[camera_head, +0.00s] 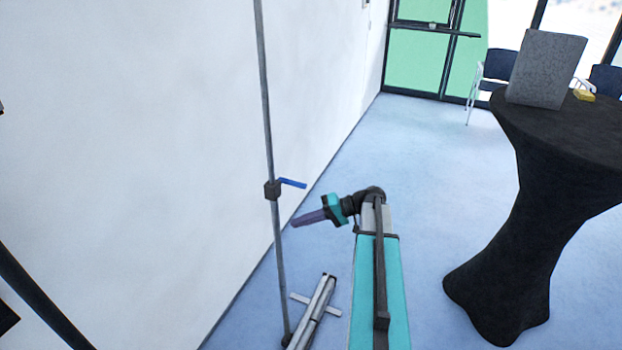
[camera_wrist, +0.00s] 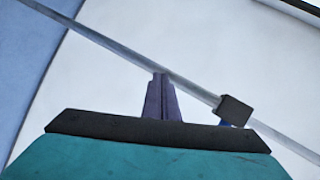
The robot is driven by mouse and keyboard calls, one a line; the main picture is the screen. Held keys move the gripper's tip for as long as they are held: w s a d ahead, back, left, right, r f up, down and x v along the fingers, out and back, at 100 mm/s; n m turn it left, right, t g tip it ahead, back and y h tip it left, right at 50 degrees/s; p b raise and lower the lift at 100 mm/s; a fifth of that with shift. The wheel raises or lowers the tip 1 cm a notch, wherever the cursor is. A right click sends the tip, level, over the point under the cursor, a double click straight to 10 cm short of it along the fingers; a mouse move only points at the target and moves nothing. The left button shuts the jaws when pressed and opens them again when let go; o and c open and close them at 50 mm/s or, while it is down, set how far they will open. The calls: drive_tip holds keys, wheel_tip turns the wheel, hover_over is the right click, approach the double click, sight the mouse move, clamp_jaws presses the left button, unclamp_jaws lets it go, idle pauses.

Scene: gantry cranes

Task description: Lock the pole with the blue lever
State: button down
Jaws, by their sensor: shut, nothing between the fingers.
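A thin grey pole (camera_head: 262,110) stands nearly upright near the white wall. A dark clamp block (camera_head: 272,191) sits on it, with a blue lever (camera_head: 293,183) sticking out to the right and slightly down. My gripper (camera_head: 294,223) is shut and empty, its purple fingers pointing left toward the pole, below the lever. In the wrist view the fingertips (camera_wrist: 160,76) overlap the pole (camera_wrist: 120,55); I cannot tell if they touch it. The clamp block (camera_wrist: 234,110) is right of the fingers there, and only a bit of the blue lever (camera_wrist: 224,124) shows, mostly hidden behind my gripper body.
The white wall (camera_head: 170,130) runs along the left. A grey metal stand base (camera_head: 318,308) lies on the floor at the pole's foot. A black-draped table (camera_head: 530,210) with a grey box (camera_head: 546,68) stands at the right. The blue floor (camera_head: 425,150) between is clear.

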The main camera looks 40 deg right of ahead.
drive_tip(key=s+d+r+t, duration=0.2)
drive_tip(key=d+r, duration=0.5)
drive_tip(key=r, duration=0.2)
drive_tip(key=s+d+r+n+t, duration=0.1)
drive_tip(key=s+d+r+t, duration=0.1)
drive_tip(key=d+r, duration=0.5)
drive_tip(key=shift+d+r+t, duration=0.3)
drive_tip(key=shift+d+r, duration=0.05)
drive_tip(key=shift+r, duration=0.5)
drive_tip(key=w+a+f+p, duration=0.3)
drive_tip(key=w+a+p, duration=0.2)
drive_tip(key=a, duration=0.4)
drive_tip(key=shift+w+a+f, duration=0.25)
drive_tip(key=shift+w+a, duration=0.05)
drive_tip(key=shift+d, duration=0.1)
drive_tip(key=shift+a+f+n, duration=0.15)
drive_tip(key=shift+a+n, duration=0.1)
drive_tip(key=shift+n, duration=0.05)
